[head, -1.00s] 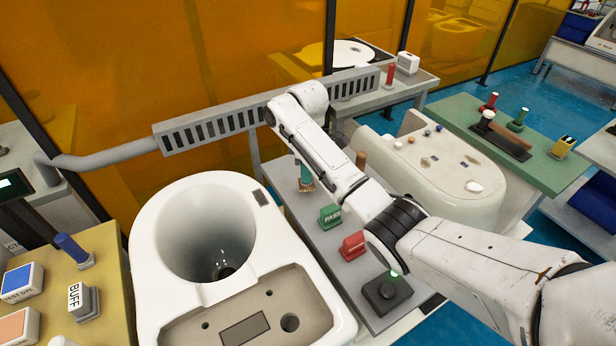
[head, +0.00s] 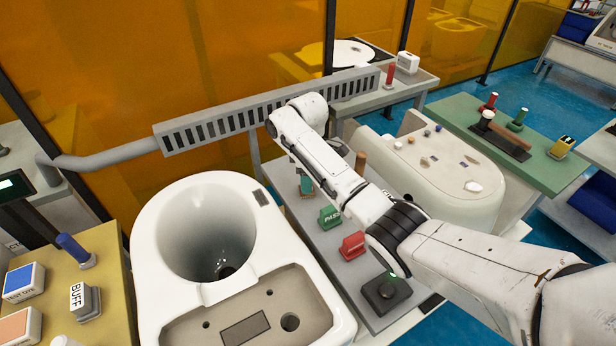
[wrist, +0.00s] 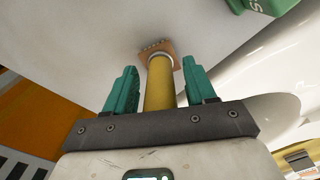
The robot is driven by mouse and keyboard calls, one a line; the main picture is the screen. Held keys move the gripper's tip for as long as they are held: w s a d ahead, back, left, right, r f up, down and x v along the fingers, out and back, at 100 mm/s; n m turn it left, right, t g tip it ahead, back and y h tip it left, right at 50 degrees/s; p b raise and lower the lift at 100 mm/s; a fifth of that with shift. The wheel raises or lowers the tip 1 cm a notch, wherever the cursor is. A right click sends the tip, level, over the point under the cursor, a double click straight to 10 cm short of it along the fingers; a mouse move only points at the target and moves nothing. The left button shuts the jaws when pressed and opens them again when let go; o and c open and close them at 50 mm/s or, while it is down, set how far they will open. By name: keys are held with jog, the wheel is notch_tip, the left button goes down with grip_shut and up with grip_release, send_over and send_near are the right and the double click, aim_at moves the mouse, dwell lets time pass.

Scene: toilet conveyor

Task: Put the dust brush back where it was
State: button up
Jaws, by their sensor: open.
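The dust brush, as I take it, shows in the wrist view as a yellow upright handle (wrist: 160,84) on a small orange-brown base (wrist: 153,50). The base carries lettering too small to read and appears to rest on the grey bench (wrist: 95,62). My gripper (wrist: 160,82) is open, with one teal finger on each side of the handle. Gaps show between the handle and both fingers. In the head view, my gripper (head: 306,184) points down at the bench behind the white toilet bowl. My arm hides most of the brush there.
A green PASS block (head: 330,216), a red block (head: 352,246) and a dark button box (head: 384,291) stand along the bench. A brown cylinder (head: 361,161) stands beyond my arm. The toilet bowl (head: 205,235) is close on the left, and a slotted grey duct (head: 220,125) runs behind.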

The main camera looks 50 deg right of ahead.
notch_tip(320, 180, up, 11)
jog(key=shift+f+p, duration=0.15)
jog(key=shift+p, duration=1)
jog(key=shift+r+p, duration=0.8)
jog(key=shift+r, duration=0.05)
jog(key=shift+c, duration=0.2)
dwell(0.4)
